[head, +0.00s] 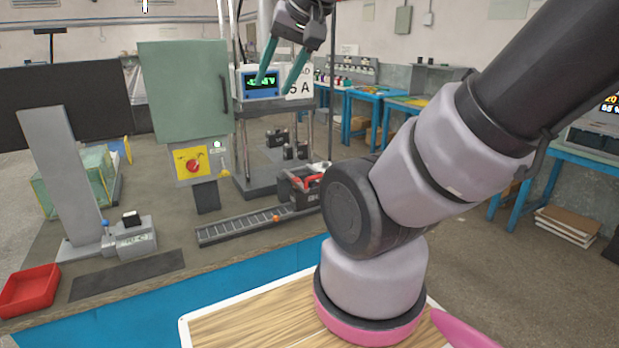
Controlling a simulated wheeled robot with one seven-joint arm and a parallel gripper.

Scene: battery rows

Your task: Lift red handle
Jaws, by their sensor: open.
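A red handle (312,181) shows on top of a dark battery-like block (298,190) at the right end of the roller track; my arm partly hides the area to its right. My gripper (273,85) is in the upper middle of the head view, with its two teal fingers apart and pointing down. Nothing shows between the fingers. The gripper appears above the red handle in the picture, in front of a blue meter with a green display (262,82), and clearly apart from the handle.
The roller track (245,226) runs along the bench's front. A yellow plate with a red knob (193,166) stands below a green cabinet (183,90). A grey post (60,180) and small motor (130,238) stand left. A red tray (30,290) sits front left.

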